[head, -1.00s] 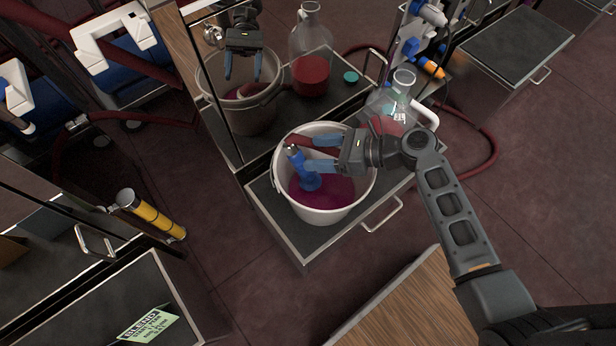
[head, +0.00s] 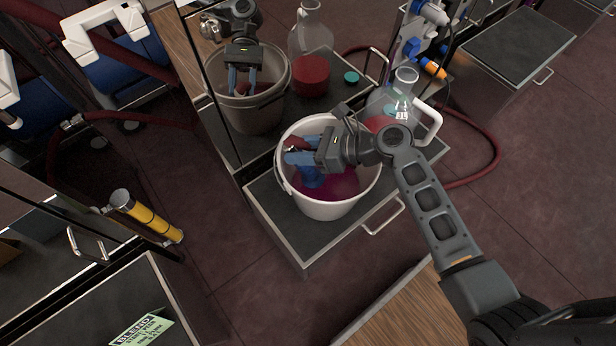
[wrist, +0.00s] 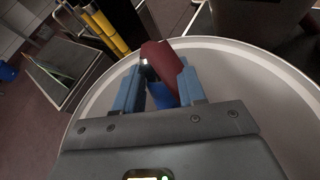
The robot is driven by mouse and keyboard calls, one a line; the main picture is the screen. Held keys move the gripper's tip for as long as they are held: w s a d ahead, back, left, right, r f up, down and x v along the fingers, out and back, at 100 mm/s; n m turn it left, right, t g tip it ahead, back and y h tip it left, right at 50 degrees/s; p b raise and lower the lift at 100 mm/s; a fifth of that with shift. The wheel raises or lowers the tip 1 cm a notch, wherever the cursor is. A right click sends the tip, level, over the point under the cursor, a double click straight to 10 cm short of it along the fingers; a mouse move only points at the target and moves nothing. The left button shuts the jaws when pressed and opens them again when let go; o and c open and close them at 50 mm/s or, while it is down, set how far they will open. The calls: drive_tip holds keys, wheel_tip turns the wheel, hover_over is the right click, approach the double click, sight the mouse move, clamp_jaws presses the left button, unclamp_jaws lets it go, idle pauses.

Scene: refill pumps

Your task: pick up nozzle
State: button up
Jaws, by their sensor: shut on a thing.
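The nozzle, with a blue body and a dark red part, is in the white bucket (head: 331,211), which holds purple-red liquid. My gripper (head: 300,159) reaches into the bucket's mouth from the right and is shut on the nozzle. In the wrist view, the two blue fingers of my gripper (wrist: 155,90) stand on either side of the nozzle's red part (wrist: 160,70), with some of its blue part (wrist: 160,95) below. In the head view my gripper hides much of the nozzle. The mirror behind repeats the bucket and gripper.
The bucket stands on a dark metal-edged shelf (head: 300,235) with a handle at its front. A glass flask (head: 402,88) stands just behind the bucket on the right. A yellow cylinder (head: 148,217) is at the left. Open floor (head: 235,270) lies in front.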

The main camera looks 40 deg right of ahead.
drive_tip(key=shift+r, duration=0.1)
clamp_jaws()
wheel_tip(320, 180, up, 22)
drive_tip(key=p, duration=1.9)
idle(0.5)
